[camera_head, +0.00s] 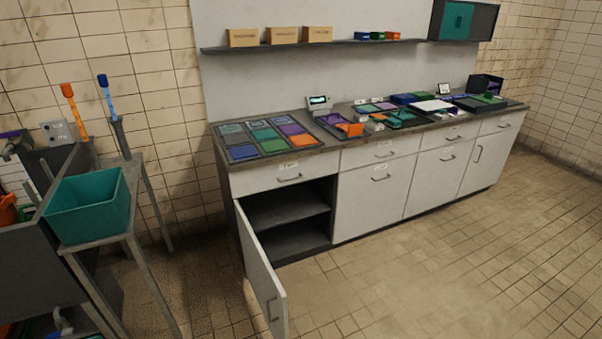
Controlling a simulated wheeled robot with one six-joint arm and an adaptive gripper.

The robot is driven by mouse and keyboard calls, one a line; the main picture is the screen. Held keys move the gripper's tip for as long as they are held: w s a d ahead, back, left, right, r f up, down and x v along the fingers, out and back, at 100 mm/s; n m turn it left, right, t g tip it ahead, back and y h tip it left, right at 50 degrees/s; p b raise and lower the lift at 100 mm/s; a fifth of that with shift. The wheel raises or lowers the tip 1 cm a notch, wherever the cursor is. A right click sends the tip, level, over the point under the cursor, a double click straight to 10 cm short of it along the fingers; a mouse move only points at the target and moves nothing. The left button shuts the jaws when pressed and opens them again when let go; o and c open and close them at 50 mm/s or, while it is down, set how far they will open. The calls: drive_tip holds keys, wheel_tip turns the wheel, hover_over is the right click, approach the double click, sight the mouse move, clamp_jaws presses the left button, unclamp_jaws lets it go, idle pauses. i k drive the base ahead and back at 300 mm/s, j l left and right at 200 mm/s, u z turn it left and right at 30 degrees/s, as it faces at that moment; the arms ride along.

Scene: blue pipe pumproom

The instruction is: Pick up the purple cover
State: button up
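I cannot tell for sure which thing is the purple cover. A flat purple piece (293,129) lies in the grid of coloured panels at the left end of the counter. Another purple patch shows inside the dark open box (486,82) at the counter's far right end. My gripper is not in view.
The long counter (330,157) has an open cabinet door (262,270) swung out at its left end. A teal bin (88,205) sits on a grey stand at left. A shelf (350,44) with cardboard boxes hangs above. The tiled floor (430,270) at right is clear.

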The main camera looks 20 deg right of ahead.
sight(333, 119)
drive_tip(key=i+l+u, duration=0.15)
drive_tip(key=l, duration=0.35)
drive_tip(key=i+l+u, duration=0.15)
drive_tip(key=i+l, duration=0.15)
drive_tip(key=l, duration=0.25)
drive_tip(key=i+l+u, duration=0.15)
drive_tip(key=l, duration=0.4)
drive_tip(key=i+l+u, duration=0.15)
drive_tip(key=l, duration=0.45)
drive_tip(key=i+l+u, duration=0.15)
drive_tip(key=l, duration=0.45)
drive_tip(key=i+l+u, duration=0.15)
drive_tip(key=l, duration=0.45)
drive_tip(key=i+l+u, duration=0.15)
drive_tip(key=l, duration=0.45)
drive_tip(key=k, duration=0.05)
